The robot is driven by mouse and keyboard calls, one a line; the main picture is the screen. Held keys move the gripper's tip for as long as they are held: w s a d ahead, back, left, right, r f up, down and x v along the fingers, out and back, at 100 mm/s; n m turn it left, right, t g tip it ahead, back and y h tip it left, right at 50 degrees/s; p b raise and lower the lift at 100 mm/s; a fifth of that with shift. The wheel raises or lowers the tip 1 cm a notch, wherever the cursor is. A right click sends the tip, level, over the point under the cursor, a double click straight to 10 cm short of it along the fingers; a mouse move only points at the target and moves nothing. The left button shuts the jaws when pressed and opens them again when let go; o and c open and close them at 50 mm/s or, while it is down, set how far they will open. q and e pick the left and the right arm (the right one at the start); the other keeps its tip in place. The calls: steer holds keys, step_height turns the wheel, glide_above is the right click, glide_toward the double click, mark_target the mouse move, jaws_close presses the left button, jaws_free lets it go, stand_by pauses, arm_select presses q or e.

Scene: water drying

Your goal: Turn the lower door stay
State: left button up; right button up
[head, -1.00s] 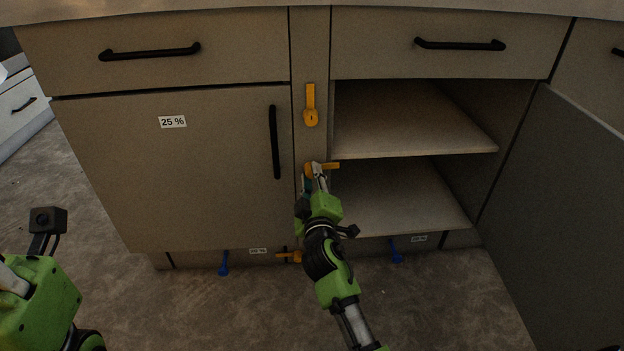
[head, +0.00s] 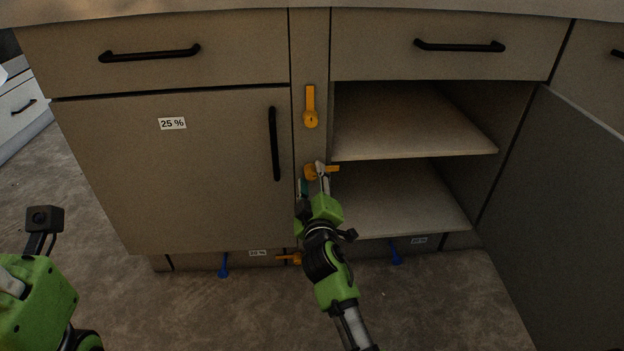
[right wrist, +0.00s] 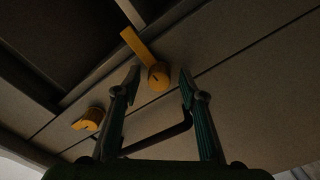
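The lower door stay (head: 310,172) is an orange turn-piece on the upright between the left door and the open compartment. Its lever points right, across the compartment's edge. In the right wrist view the stay (right wrist: 158,76) shows between the fingertips, with its lever slanting up and left. My right gripper (right wrist: 160,72) is open, with one finger on each side of the stay's round hub; I cannot tell whether they touch it. In the head view my right gripper (head: 313,180) partly covers the stay. The upper door stay (head: 311,108) has its lever pointing up.
The left door (head: 170,190) is closed, with a black handle (head: 274,144). The right door (head: 560,200) stands open beside empty shelves (head: 400,120). Blue pieces (head: 223,264) and another orange piece (head: 289,258) sit low at the base. My left arm is at lower left.

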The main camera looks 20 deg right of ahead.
steer(key=shift+s, duration=0.2)
steer(key=v, duration=0.7)
steer(key=shift+a, duration=0.1)
